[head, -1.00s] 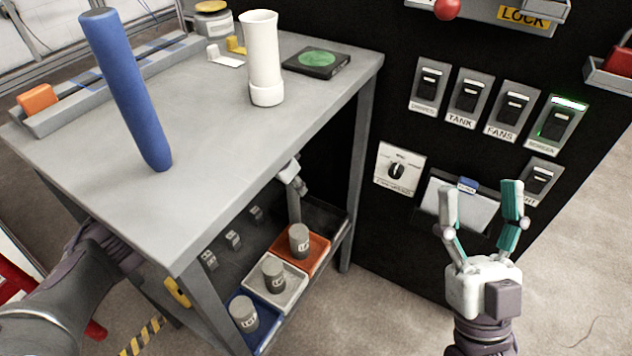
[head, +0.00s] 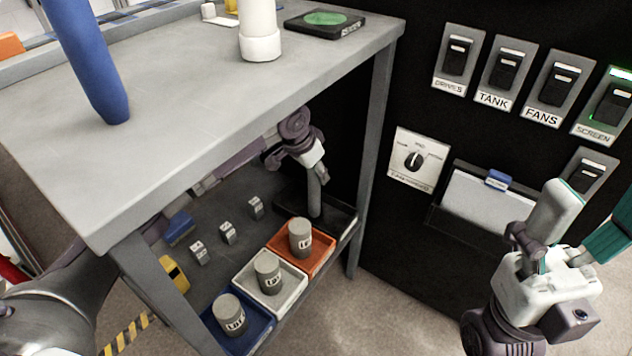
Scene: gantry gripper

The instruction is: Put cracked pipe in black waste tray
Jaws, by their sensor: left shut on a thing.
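My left gripper (head: 315,166) is under the grey bench, shut on the top of a slim grey pipe (head: 315,195). The pipe hangs upright over the black tray (head: 343,217) at the right end of the lower shelf. Its lower end is within the tray's outline; I cannot tell whether it touches the tray floor. No crack can be made out at this size. My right gripper (head: 598,205) is open and empty in front of the black panel at the right, one finger partly cut by the picture edge.
Orange (head: 322,262), white (head: 298,291) and blue (head: 257,331) trays, each with a grey labelled cylinder, line the shelf front beside the black tray. The bench top (head: 200,100) is close above my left arm; a bench leg (head: 372,150) stands right.

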